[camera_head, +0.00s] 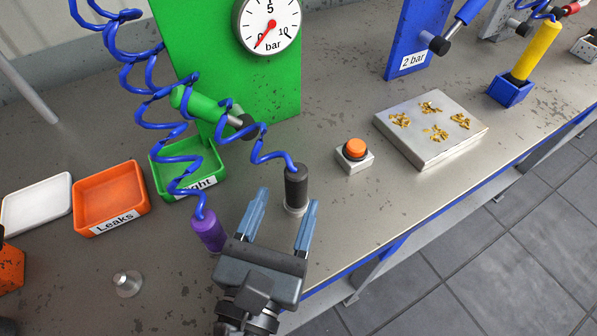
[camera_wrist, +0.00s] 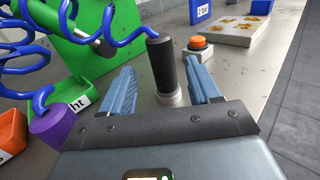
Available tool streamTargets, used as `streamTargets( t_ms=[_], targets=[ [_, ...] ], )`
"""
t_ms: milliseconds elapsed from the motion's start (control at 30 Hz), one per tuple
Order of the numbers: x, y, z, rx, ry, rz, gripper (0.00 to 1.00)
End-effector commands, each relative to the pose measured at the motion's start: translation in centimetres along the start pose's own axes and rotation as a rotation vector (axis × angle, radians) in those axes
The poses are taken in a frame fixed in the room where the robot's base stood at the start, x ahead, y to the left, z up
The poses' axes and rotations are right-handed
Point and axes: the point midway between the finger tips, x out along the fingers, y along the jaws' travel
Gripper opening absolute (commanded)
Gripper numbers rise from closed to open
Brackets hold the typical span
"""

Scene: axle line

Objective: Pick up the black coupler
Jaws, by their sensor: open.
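The black coupler (camera_head: 296,186) stands upright on a small metal base on the workbench, with a blue coiled hose joined to its top. It also shows in the wrist view (camera_wrist: 161,63), between the two blue fingers and a little beyond their tips. My gripper (camera_head: 284,197) is open and empty, its fingers pointing toward the coupler from the near side. In the wrist view my gripper (camera_wrist: 160,78) has one finger to each side of the coupler, with visible gaps. I cannot tell whether the coupler is fully between the fingertips.
A purple coupler (camera_head: 208,230) on a blue hose is close left of my gripper. An orange button (camera_head: 355,148) and a metal plate (camera_head: 430,150) with brass pieces are to the right. Green (camera_head: 162,185), orange (camera_head: 80,196) and white (camera_head: 37,204) trays are left. A green gauge panel (camera_head: 200,50) stands behind.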

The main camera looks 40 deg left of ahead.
Motion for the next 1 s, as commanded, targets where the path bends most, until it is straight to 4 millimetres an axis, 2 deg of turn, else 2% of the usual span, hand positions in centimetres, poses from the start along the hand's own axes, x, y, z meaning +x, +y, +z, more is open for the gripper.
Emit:
streamTargets(
  t_ms=[333, 667, 1000],
  targets=[
    [4.5, -0.3, 0.1, 0.000, -0.001, 0.000, 0.61],
    [5.1, -0.3, 0.0, 0.000, 0.001, 0.000, 0.61],
    [5.1, -0.3, 0.0, 0.000, 0.001, 0.000, 0.29]
  ],
)
